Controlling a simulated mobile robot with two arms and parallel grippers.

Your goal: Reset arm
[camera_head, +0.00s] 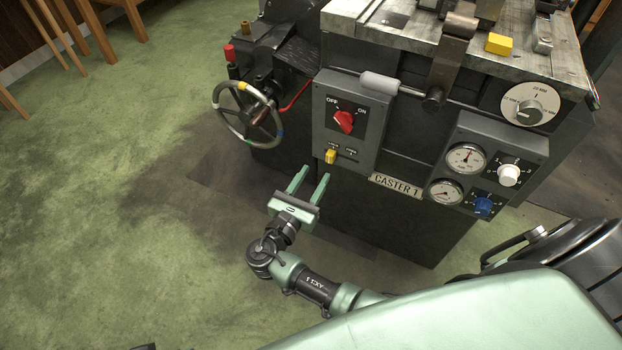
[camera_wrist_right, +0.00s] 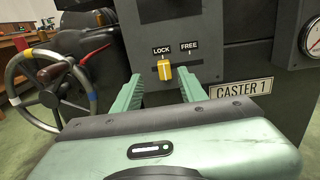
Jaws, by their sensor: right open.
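My right gripper (camera_head: 308,184) is open and empty in front of the caster's dark front face, below the control panel. In the right wrist view its two green fingers (camera_wrist_right: 160,92) stand apart, with the yellow lock switch (camera_wrist_right: 165,70) showing between and beyond them. That switch sits under the LOCK and FREE labels, and it shows in the head view (camera_head: 330,156) just above the fingertips. The fingers appear apart from the switch. The type caster (camera_head: 400,215) bears a "CASTER 1" plate (camera_head: 396,187). My left gripper does not show.
A handwheel (camera_head: 248,113) juts out left of the panel. The panel has a red OFF/ON knob (camera_head: 344,121). Gauges (camera_head: 466,159), a white knob (camera_head: 508,174) and a blue knob (camera_head: 483,206) sit to the right. A yellow block (camera_head: 499,44) lies on top. Green floor (camera_head: 110,190) is open at left.

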